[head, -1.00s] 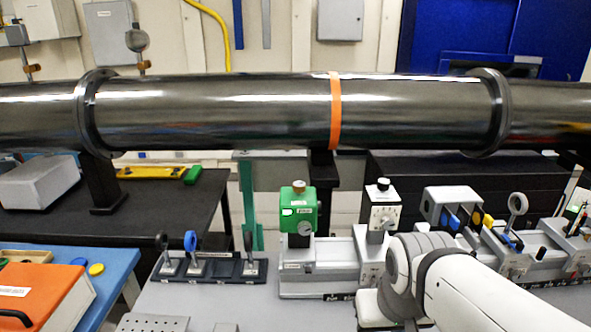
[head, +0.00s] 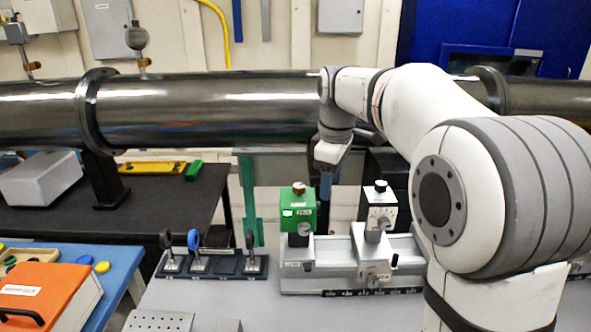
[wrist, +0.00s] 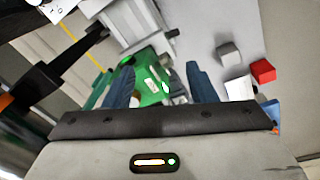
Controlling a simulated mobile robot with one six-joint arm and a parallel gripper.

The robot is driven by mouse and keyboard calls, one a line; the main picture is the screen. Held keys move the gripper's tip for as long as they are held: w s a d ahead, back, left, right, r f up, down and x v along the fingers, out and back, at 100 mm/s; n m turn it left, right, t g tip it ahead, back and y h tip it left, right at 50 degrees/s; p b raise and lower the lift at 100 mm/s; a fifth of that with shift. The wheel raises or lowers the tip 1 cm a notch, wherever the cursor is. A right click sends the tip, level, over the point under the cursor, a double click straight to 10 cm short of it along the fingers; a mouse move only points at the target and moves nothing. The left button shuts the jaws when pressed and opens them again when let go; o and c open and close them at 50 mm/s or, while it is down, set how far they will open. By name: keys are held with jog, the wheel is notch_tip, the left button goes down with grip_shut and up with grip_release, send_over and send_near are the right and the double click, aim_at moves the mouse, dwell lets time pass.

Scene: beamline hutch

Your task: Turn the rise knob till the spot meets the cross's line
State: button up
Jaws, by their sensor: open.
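A green box (head: 298,212) with a brass knob (head: 299,188) on top and a round dial on its front stands on the left of a grey rail stage. To its right is a white block (head: 381,212) with a black-topped knob (head: 380,186) and a dial. I cannot tell which is the rise knob. My gripper (head: 326,186) hangs fingers down just right of the green box's top, seemingly behind it. In the wrist view its two blue fingers (wrist: 161,80) are apart, with the green box (wrist: 150,84) between and beyond them. I cannot make out the spot or the cross.
A dark beam pipe (head: 200,112) runs across behind my gripper. My arm hides the right of the bench. A rack (head: 212,264) of small upright holders stands left of the stage. An orange case (head: 45,297) lies front left.

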aim_at(298, 186)
jog(key=w+a+n, duration=0.2)
jog(key=w, duration=0.1)
jog(key=w+a+n+p, duration=0.1)
jog(key=w+a+n, duration=0.1)
jog(key=w, duration=0.2)
jog(key=w+a+r+n+g, duration=0.1)
jog(key=w+a+n, duration=0.1)
jog(key=w+n, duration=0.1)
jog(key=shift+w+a+p, duration=0.2)
jog(key=shift+w+p, duration=0.1)
jog(key=shift+p, duration=0.1)
jog(key=shift+w+a+f, duration=0.15)
notch_tip(298, 186, down, 8)
jog(key=shift+r, duration=0.2)
jog(key=c, duration=1)
